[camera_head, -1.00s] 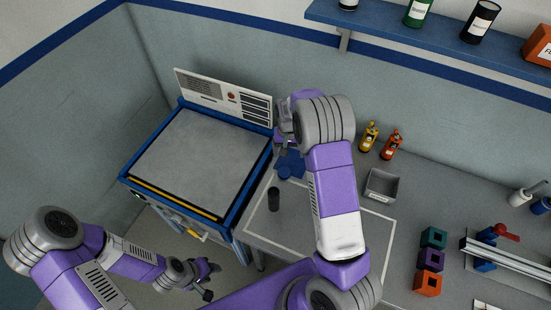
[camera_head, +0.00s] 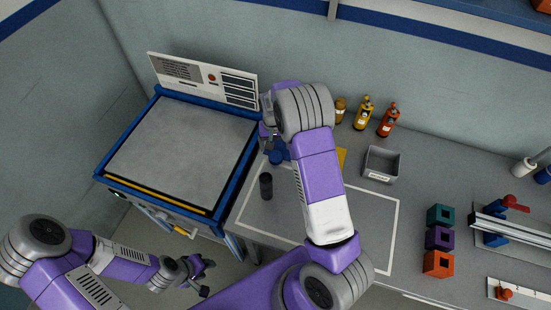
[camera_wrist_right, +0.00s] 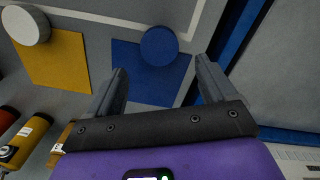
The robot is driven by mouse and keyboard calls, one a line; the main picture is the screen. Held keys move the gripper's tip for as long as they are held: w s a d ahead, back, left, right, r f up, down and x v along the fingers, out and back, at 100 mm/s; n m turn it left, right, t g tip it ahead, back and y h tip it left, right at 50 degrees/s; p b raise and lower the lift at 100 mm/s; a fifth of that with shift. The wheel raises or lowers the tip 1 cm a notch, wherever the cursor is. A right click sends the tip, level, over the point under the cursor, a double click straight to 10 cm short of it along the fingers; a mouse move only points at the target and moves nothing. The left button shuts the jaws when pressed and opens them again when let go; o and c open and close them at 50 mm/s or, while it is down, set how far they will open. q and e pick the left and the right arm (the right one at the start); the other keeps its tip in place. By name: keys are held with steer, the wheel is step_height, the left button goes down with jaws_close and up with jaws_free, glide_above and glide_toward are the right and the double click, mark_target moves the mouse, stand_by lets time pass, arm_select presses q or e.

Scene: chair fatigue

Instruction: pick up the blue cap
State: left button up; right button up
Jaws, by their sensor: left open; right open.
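The blue cap (camera_wrist_right: 159,45) is a round disc on a blue square (camera_wrist_right: 150,80) in the right wrist view. In the head view the cap (camera_head: 277,157) shows just below my right gripper (camera_head: 267,130), partly crowded by the arm. In the right wrist view, my right gripper (camera_wrist_right: 161,70) is open and empty, its two fingers on either side of the line to the cap. The cap lies beyond the fingertips, apart from them. My left gripper (camera_head: 202,276) is open and empty, low at the left in front of the bench.
A yellow square (camera_wrist_right: 55,65) with a pale round piece (camera_wrist_right: 25,25) lies beside the blue square. A dark cylinder (camera_head: 265,185) stands nearby. Bottles (camera_head: 387,119), a grey bin (camera_head: 381,164) and coloured blocks (camera_head: 438,238) stand right. A blue-framed machine (camera_head: 180,150) borders the left.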

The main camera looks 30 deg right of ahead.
mark_target(275, 154)
step_height(275, 154, down, 6)
steer(key=shift+d, duration=0.1)
steer(key=c, duration=1.1)
